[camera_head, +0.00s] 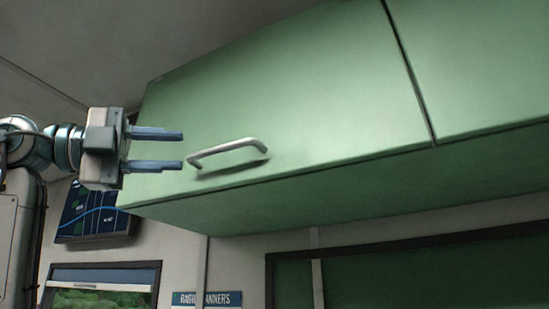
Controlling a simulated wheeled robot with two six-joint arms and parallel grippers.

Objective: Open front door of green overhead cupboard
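The green overhead cupboard (290,90) fills the upper right of the head view. Its front door is shut flat, with a dark seam dividing it from a second green panel (480,60) on the right. A silver bar handle (226,150) sits low on the left door. My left gripper (180,149) is open and empty, its two fingers pointing right, just left of the handle. The lower finger's tip is close to the handle's left end in the picture; I cannot tell whether they touch. My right gripper is not in view.
Below the cupboard are a dark wall panel with a blue line (95,211), a window (100,285), a blue sign (207,299) and a dark-framed green board (420,280). The ceiling (90,40) is at the upper left. The space in front of the door looks clear.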

